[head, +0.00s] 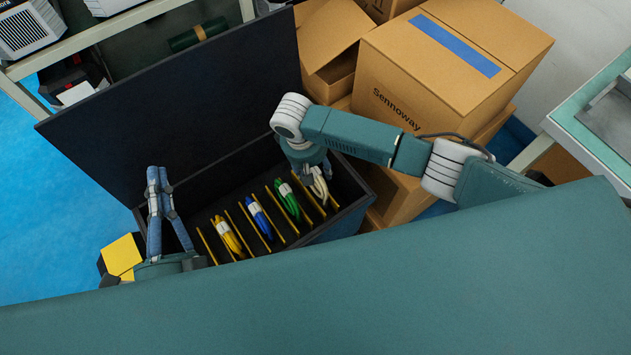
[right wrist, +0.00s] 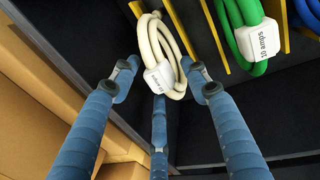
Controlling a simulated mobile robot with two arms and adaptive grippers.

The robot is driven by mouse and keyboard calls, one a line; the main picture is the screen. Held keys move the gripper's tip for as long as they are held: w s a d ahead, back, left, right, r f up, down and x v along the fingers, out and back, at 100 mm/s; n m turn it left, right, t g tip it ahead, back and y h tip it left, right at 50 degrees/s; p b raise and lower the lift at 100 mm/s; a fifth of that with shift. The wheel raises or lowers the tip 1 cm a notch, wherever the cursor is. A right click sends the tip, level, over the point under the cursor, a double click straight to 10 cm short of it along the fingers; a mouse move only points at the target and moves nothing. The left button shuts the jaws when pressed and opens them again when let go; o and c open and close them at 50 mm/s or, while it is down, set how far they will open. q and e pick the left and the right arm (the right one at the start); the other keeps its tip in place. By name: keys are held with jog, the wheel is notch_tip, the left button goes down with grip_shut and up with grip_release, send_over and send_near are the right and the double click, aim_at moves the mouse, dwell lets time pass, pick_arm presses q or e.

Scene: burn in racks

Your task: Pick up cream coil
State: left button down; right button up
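The cream coil (head: 319,188) stands at the right end of a dark open case (head: 350,215). In the right wrist view the cream coil (right wrist: 146,42) carries a white printed tag and lies between the spread fingers of my right gripper (right wrist: 160,78). Those fingers are open, one on each side and a third below; no grip on the coil shows. In the head view my right gripper (head: 309,168) is just above the coil, its fingers mostly hidden. My left gripper (head: 160,180) is open and empty at the case's left end, fingers pointing up.
Yellow (head: 228,236), blue (head: 260,218) and green (head: 288,200) coils stand between yellow dividers to the left of the cream one. The raised lid (head: 180,95) is behind. Cardboard boxes (head: 440,70) crowd the right side. A yellow block (head: 121,256) is at left.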

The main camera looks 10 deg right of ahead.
grip_shut()
jog(key=shift+r, duration=0.15)
